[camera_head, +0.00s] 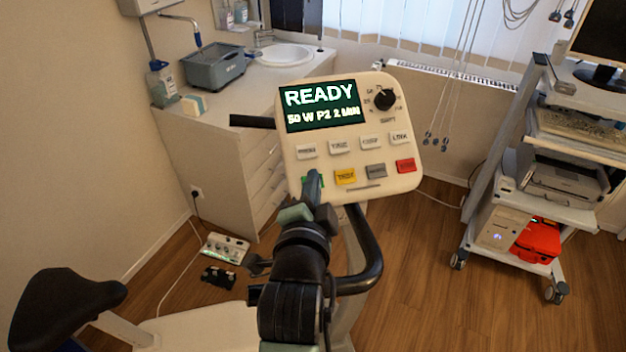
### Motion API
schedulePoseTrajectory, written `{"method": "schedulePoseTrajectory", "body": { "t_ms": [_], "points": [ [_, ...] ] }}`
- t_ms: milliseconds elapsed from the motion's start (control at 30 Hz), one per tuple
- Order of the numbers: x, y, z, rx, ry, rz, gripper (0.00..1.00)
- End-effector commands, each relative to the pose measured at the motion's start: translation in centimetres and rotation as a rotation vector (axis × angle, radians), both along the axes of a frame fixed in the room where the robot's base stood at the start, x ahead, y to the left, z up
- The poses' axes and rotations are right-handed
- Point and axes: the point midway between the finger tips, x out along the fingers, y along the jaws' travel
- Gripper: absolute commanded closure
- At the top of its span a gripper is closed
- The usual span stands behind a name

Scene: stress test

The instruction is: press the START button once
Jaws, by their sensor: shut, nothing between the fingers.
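The cream control panel (403,183) of an exercise bike stands in the middle of the head view. Its dark green screen (321,106) reads READY and 50 W P2 2 MIN. The lower row of buttons has a green button (306,182) at the left, mostly hidden by my gripper. Beside it are a yellow button (345,176), a grey button (376,171) and a red button (405,165). My gripper (314,178) is shut and empty, its tips over the green button. I cannot tell whether they touch it. The green button's label is hidden.
A black dial (384,98) and a row of white buttons (338,145) are also on the panel. The black handlebar (366,262) curves close to my arm's right. A seat (66,308) is at lower left, a trolley (548,212) at right.

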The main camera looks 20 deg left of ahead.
Motion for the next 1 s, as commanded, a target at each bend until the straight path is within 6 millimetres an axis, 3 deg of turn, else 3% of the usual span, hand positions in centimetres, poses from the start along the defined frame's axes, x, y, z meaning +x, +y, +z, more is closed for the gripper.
{"method": "schedulePoseTrajectory", "body": {
  "t_ms": [1000],
  "points": [
    [0.42,0.34,-0.67,0.000,0.000,0.000,1.00]
  ]
}}
